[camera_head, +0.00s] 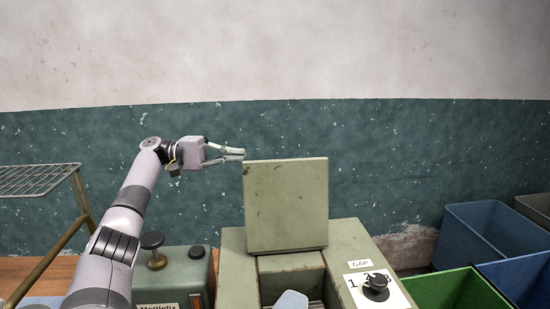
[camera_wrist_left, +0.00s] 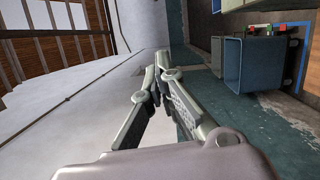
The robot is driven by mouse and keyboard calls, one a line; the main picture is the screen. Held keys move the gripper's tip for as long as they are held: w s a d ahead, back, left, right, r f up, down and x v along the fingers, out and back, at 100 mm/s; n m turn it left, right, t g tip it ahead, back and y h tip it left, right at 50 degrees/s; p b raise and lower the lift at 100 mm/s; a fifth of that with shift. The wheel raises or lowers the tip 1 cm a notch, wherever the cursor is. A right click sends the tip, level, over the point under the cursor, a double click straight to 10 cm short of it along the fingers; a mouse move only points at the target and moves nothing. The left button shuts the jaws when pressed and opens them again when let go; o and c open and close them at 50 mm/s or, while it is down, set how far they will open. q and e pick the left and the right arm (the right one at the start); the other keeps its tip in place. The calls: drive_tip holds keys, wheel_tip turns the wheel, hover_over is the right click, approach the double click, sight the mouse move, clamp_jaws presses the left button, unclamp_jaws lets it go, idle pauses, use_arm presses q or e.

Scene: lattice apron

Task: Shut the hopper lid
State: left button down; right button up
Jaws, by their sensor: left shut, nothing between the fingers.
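The hopper lid (camera_head: 286,205) is a flat, square, worn olive-green panel. It stands upright, open, at the back of the hopper (camera_head: 347,247), a green box with a dark opening in front of the lid. My left gripper (camera_head: 243,154) is shut and empty at the lid's upper left corner, level with its top edge. I cannot tell whether the fingertips touch the lid. In the left wrist view the shut fingers (camera_wrist_left: 160,70) show, but I cannot make out the lid. My right gripper is not in view.
A knob and dial plate (camera_head: 376,287) sit on the hopper's right side. A green machine with a dark knob (camera_head: 152,240) stands to the left. A wire rack (camera_head: 38,179) is at far left. Blue (camera_head: 490,232) and green (camera_head: 452,290) bins stand at right. A pale object (camera_head: 291,300) lies in the opening.

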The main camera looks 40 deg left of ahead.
use_arm(q)
drive_tip(key=w+d+p, duration=0.3)
drive_tip(key=d+p, duration=0.4)
drive_tip(key=d, duration=0.4)
drive_tip(key=shift+w+d+r, duration=0.15)
drive_tip(key=shift+w+r, duration=0.05)
drive_tip(key=shift+w, duration=0.15)
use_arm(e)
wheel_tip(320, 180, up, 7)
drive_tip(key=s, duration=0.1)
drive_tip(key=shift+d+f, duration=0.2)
use_arm(q)
drive_tip(key=shift+m, duration=0.3)
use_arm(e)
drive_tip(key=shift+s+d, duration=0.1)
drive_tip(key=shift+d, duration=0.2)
use_arm(q)
drive_tip(key=shift+r, duration=0.1)
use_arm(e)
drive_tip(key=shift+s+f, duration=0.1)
